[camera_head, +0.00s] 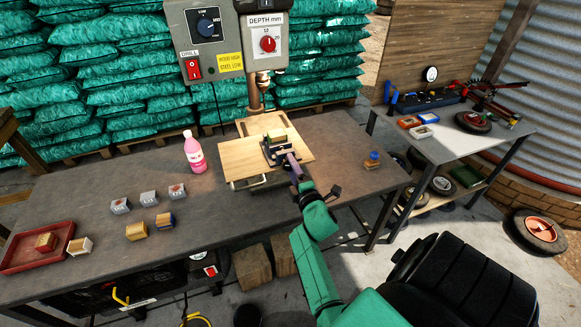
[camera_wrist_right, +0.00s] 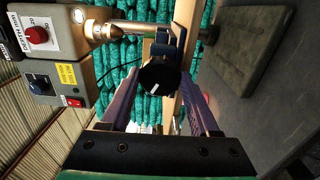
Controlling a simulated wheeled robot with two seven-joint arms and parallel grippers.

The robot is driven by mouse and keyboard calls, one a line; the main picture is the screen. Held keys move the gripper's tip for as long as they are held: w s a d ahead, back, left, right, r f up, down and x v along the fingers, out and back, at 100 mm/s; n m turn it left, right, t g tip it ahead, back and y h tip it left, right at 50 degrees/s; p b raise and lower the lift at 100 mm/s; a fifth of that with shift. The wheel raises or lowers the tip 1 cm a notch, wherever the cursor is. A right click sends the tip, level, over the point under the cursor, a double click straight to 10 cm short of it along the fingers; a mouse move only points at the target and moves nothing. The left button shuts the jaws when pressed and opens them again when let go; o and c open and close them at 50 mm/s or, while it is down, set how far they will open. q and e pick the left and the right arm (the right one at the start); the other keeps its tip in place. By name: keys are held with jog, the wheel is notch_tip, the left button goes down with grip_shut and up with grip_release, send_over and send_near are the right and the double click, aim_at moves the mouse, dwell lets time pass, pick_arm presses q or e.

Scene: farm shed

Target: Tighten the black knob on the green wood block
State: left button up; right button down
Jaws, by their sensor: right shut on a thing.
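A small wood block with a greenish top (camera_head: 277,136) sits in a dark blue clamp (camera_head: 270,152) on the light wooden board (camera_head: 242,160) under the drill. The black knob (camera_wrist_right: 158,77) has a white mark and faces the camera in the right wrist view, in front of the blue clamp (camera_wrist_right: 167,49). My right gripper (camera_head: 292,161) reaches in from the front right, its purple fingers on either side of the knob and shut on it. In the head view the gripper mostly hides the knob. My left gripper is in neither view.
The drill control box (camera_head: 213,40) hangs above. A pink bottle (camera_head: 194,153) stands left of the board. Several small blocks and a red tray (camera_head: 20,254) lie at the left.

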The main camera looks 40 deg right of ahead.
jog(key=m+p, duration=0.7)
jog(key=m, duration=2.3)
jog(key=shift+c, duration=0.8)
grip_release()
